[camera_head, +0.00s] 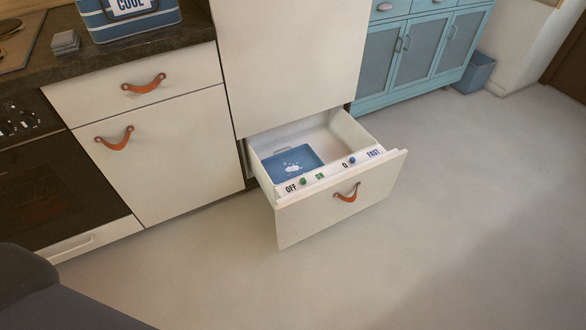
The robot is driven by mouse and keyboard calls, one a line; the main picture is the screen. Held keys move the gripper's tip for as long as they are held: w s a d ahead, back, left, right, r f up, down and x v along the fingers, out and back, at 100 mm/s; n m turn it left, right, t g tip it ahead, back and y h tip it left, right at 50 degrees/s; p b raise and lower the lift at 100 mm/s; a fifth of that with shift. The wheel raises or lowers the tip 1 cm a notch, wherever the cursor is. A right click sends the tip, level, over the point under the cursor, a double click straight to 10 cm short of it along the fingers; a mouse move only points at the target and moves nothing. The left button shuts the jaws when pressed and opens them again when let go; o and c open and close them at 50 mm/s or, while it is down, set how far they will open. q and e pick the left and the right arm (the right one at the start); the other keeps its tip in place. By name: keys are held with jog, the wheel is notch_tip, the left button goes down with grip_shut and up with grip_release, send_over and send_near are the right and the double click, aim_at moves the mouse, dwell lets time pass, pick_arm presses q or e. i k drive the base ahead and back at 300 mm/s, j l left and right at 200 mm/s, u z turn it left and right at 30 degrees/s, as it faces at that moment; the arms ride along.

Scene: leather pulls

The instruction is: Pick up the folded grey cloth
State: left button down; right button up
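A small grey stack that looks like the folded grey cloth (65,42) lies on the dark countertop (95,67) at the upper left. It sits between a board at the left edge and a blue striped box marked COOL (128,18). Nothing touches it from above. Neither of my grippers is in view. A dark rounded shape at the lower left looks like part of my own body.
A drawer (340,200) stands open into the room, holding a blue item (291,162). Cream cabinet fronts (165,150) with leather pulls and an oven (55,190) are below the counter. A blue-green cabinet (425,50) and bin (475,73) stand behind. The floor (430,240) is clear.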

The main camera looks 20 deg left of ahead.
aim_at(68, 42)
jog(key=u, duration=1.65)
